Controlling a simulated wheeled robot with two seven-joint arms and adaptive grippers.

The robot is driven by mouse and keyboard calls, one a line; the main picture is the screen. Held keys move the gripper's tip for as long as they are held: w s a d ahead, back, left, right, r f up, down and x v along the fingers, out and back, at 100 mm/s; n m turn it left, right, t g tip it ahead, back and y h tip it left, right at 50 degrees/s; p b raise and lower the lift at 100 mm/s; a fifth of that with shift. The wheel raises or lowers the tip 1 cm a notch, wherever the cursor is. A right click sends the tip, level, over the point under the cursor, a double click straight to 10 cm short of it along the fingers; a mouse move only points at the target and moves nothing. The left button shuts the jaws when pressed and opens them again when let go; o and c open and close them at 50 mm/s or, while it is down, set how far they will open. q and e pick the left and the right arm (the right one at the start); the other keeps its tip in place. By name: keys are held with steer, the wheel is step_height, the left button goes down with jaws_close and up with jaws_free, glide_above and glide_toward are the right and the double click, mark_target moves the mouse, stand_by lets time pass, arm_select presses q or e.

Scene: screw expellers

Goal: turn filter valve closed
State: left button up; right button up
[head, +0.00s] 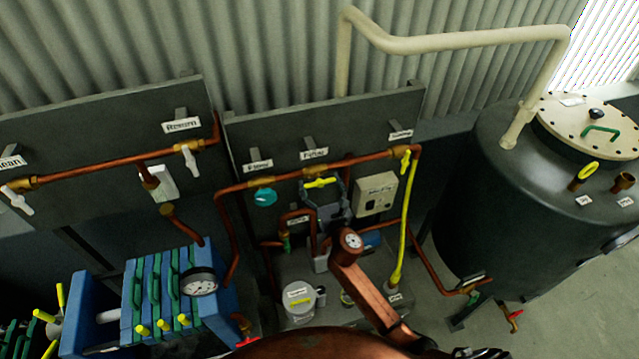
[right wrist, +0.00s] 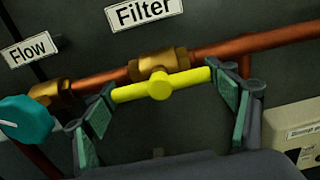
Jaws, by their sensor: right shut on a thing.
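The filter valve has a yellow two-armed handle (right wrist: 160,84) in front of a brass body (right wrist: 160,64) on the copper pipe, below the "Filter" label (right wrist: 144,11). The handle lies roughly in line with the pipe. My right gripper (right wrist: 168,86) has one green-padded finger at each end of the handle and is shut on it. In the head view the handle (head: 320,183) shows just above my right gripper (head: 322,190), in front of the grey panel. My left gripper is not in view.
The teal flow knob (right wrist: 28,117) is left of the gripper. A beige box (head: 375,194) sits close on its right. A yellow hose (head: 405,225) hangs further right. A blue and green filter press (head: 165,295) stands lower left, and a dark tank (head: 490,220) stands at right.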

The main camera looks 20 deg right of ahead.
steer(key=shift+m, duration=0.4)
steer(key=m, duration=0.3)
steer(key=shift+m+b, duration=0.3)
steer(key=shift+m, duration=0.1)
steer(key=m, duration=0.4)
steer(key=shift+m, duration=0.3)
steer(key=m+b, duration=0.1)
steer(key=m, duration=0.7)
steer(key=shift+m, duration=0.3)
steer(key=o, duration=1.2)
steer(key=shift+c, duration=0.2)
